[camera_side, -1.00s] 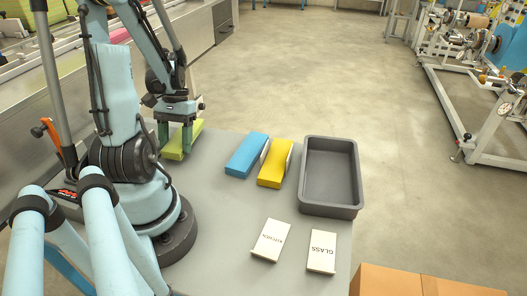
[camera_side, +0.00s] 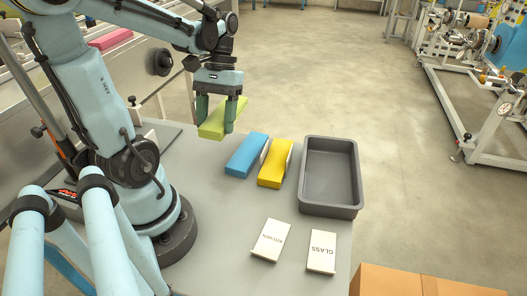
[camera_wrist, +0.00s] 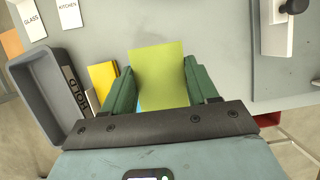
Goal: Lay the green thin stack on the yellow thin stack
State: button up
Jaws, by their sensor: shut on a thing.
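My gripper (camera_side: 215,119) is shut on the green thin stack (camera_side: 222,121) and holds it above the table, behind and to the left of the blue stack. In the wrist view the green stack (camera_wrist: 159,75) sits between the two green fingers of my gripper (camera_wrist: 162,92). The yellow thin stack (camera_side: 274,164) lies on the table between a blue stack (camera_side: 246,155) and the grey tray. In the wrist view the yellow stack (camera_wrist: 101,77) shows left of the gripper, and the blue stack is mostly hidden under the green one.
An empty grey tray (camera_side: 328,209) stands right of the yellow stack; its wall shows "HOLD" in the wrist view. Two cards, KITCHEN (camera_side: 271,240) and GLASS (camera_side: 322,251), lie at the front of the grey table (camera_side: 210,210). A cardboard box (camera_side: 400,281) is at the lower right.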

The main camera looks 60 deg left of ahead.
jog(key=w+d+r+m+g+y, duration=0.1)
jog(key=w+d+r+m+y, duration=0.2)
jog(key=w+d, duration=0.35)
jog(key=w+d+r+m, duration=0.3)
jog(key=w+d+m, duration=0.2)
jog(key=w, duration=0.3)
jog(key=s+d+f+n+t+h, duration=0.1)
jog(key=s+d+f+n+h, duration=0.25)
jog(key=s+d+n, duration=0.55)
send_over(271, 174)
jog(key=w+a, duration=0.1)
jog(key=shift+m, duration=0.3)
notch_tip(271, 174, down, 8)
jog(key=shift+r, duration=0.25)
jog(key=shift+f, duration=2)
jog(key=shift+f, duration=0.15)
jog(key=o, duration=1)
